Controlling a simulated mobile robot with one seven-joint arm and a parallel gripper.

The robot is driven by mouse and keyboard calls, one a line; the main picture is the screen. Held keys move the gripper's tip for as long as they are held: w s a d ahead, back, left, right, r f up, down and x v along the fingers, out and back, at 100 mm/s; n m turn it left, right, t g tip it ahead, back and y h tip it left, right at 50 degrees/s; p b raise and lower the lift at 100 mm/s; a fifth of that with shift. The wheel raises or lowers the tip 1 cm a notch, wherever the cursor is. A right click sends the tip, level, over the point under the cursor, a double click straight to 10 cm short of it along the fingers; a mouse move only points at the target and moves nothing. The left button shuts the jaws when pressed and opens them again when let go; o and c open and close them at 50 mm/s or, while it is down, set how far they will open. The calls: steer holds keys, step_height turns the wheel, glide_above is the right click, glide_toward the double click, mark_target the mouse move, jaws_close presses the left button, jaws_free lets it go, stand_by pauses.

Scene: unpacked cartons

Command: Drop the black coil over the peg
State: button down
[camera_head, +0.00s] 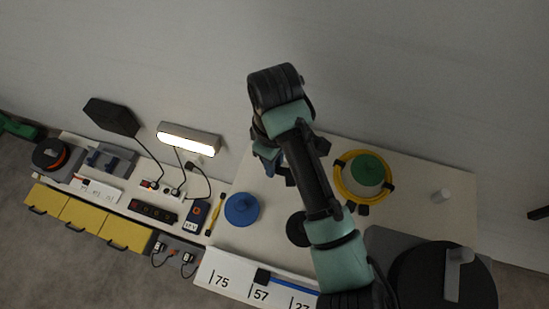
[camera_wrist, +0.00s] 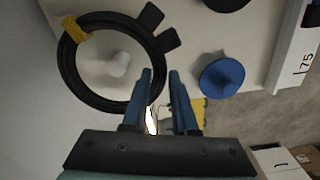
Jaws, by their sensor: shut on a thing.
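The black coil (camera_wrist: 66,73), a ring with a yellow band and two dark tabs, shows in the wrist view. My gripper (camera_wrist: 160,72) is shut on its right side, with the coil's rim between the two blue fingers. The short white peg (camera_wrist: 118,65) shows inside the ring's opening, right of its middle and apart from the rim. I cannot tell how high the coil is over the peg's top. In the head view my gripper (camera_head: 268,160) is over the back left of the table, and my arm hides the coil and this peg.
A blue disc (camera_head: 242,208) and a black disc (camera_head: 296,229) lie toward the front. A yellow coil (camera_head: 341,184) rings a green disc (camera_head: 366,169). Another white peg (camera_head: 440,196) stands at right. A yellow tool (camera_head: 215,215) lies at the left edge; a lit lamp (camera_head: 188,139) stands beyond.

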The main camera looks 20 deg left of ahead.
steer(key=shift+f+b, duration=1.2)
steer(key=shift+f, duration=0.85)
steer(key=c, duration=0.6)
jaws_free()
steer(key=shift+r, duration=0.1)
step_height(320, 180, up, 13)
steer(key=p, duration=0.6)
